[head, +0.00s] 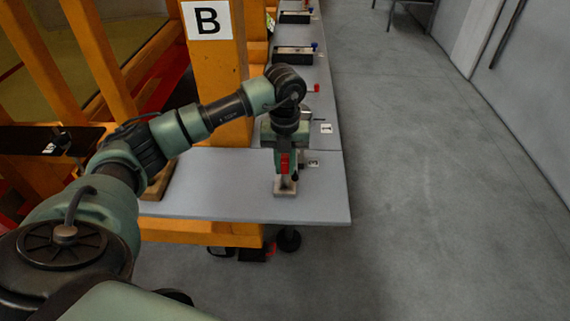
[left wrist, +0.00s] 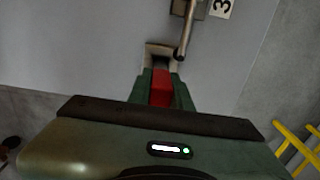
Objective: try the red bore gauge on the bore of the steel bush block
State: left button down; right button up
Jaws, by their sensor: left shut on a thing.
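My left gripper (head: 285,165) points down over the near part of the grey bench and is shut on the red bore gauge (head: 284,162). In the left wrist view the red gauge (left wrist: 161,90) sits between the green fingers. The steel bush block (head: 285,188) stands on the bench directly below the gripper. In the left wrist view the block (left wrist: 152,47) shows just past the fingertips, with a dark hollow in it. The gauge's lower end is hidden, so I cannot tell whether it is inside the bore. My right gripper is out of view.
A metal rod with a rounded end (left wrist: 182,48) stands close beside the block. An orange post with a "B" sign (head: 207,20) rises behind my arm. The floor at right is clear.

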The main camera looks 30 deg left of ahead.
aim_at(285, 155)
pick_arm(q)
jog(key=shift+f, duration=0.15)
dwell(0.3)
jog(key=shift+r+p, duration=0.35)
jog(key=shift+r, duration=0.15)
jog(key=shift+r+p, duration=1.6)
jog(key=shift+r, duration=0.95)
